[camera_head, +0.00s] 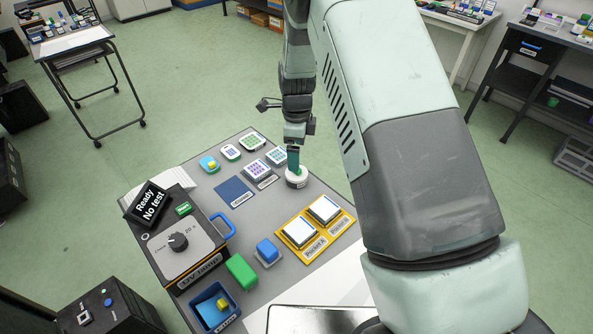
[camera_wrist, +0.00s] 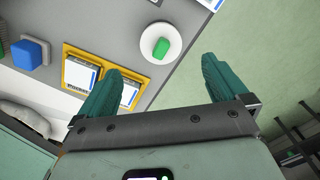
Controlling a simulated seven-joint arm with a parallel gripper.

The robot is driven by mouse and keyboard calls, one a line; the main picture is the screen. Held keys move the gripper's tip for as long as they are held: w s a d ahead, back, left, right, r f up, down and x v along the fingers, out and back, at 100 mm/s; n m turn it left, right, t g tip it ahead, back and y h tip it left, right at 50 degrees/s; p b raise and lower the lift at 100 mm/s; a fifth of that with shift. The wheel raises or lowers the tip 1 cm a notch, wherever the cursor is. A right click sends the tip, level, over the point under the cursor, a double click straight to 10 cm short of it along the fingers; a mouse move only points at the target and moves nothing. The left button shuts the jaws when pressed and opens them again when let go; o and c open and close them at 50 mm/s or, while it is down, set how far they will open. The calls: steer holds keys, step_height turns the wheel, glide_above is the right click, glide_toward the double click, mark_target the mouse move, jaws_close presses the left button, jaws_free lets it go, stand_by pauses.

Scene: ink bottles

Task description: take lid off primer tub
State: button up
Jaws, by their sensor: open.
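The primer tub appears to be the small round white tub (camera_head: 297,182) at the table's right edge, with a label on its front. In the wrist view its round white top (camera_wrist: 147,39) carries a green knob (camera_wrist: 161,46), so the lid looks on. My gripper (camera_head: 293,163) is just above the tub in the head view and hides part of its top. In the wrist view my gripper (camera_wrist: 160,66) is open, its two teal fingers spread wide with nothing between the tips. The tub lies ahead of the tips, roughly centred between them.
A yellow tray (camera_head: 283,236) with two white-topped blocks stands in front of the tub. A flat blue square (camera_head: 234,190) and white multi-well pieces (camera_head: 257,169) are to its left. A blue block (camera_head: 267,250), green block (camera_head: 241,271) and a dial device (camera_head: 178,243) stand farther off.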

mark_target(300, 176)
step_height(300, 176, down, 7)
steer(key=shift+w+f, duration=0.1)
steer(key=shift+f, duration=0.1)
steer(key=c, duration=1.1)
